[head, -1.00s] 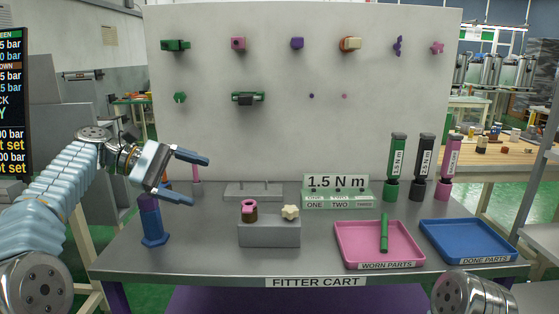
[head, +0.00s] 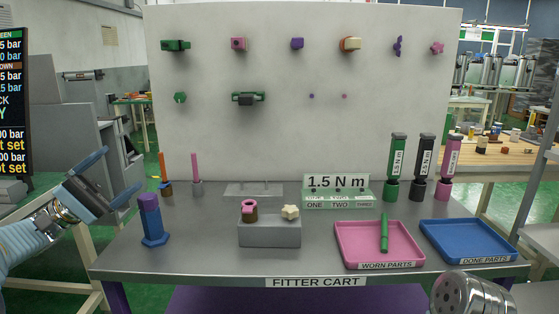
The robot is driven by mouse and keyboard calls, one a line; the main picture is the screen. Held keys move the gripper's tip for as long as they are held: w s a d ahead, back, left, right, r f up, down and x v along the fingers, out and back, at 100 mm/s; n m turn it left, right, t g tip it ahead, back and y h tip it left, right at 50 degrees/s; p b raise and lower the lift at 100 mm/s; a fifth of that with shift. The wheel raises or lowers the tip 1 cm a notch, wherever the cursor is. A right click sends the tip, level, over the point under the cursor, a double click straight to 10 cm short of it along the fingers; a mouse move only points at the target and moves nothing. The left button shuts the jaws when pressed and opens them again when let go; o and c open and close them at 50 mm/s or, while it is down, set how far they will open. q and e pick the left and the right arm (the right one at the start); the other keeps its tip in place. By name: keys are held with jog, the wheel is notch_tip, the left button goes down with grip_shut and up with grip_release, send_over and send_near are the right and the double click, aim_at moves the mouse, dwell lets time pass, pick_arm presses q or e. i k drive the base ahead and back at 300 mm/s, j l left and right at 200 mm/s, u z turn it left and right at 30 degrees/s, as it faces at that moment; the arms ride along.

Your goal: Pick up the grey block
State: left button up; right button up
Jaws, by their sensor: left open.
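The grey block (head: 270,234) stands on the cart top near the front middle. A brown and pink ring-like part (head: 249,211) and a cream star-shaped knob (head: 290,212) sit on top of it. A flatter grey piece (head: 253,190) with small pegs lies farther back, by the panel. My left gripper (head: 122,175) is open and empty, left of the cart, well apart from the block. My right gripper is out of the picture; only part of my right arm shows at the bottom right.
A blue and purple post (head: 152,220) stands at the cart's left. A pink tray (head: 345,232) with a green rod (head: 384,233) and an empty blue tray (head: 440,232) lie at right. Three handled tools (head: 422,168) stand behind. The upright panel (head: 300,140) bounds the back.

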aim_at(255, 229)
jog(key=k+j, duration=0.1)
jog(key=j, duration=0.4)
jog(key=k+j, duration=0.1)
jog(key=j, duration=0.35)
jog(key=k+j, duration=0.1)
jog(key=j, duration=0.4)
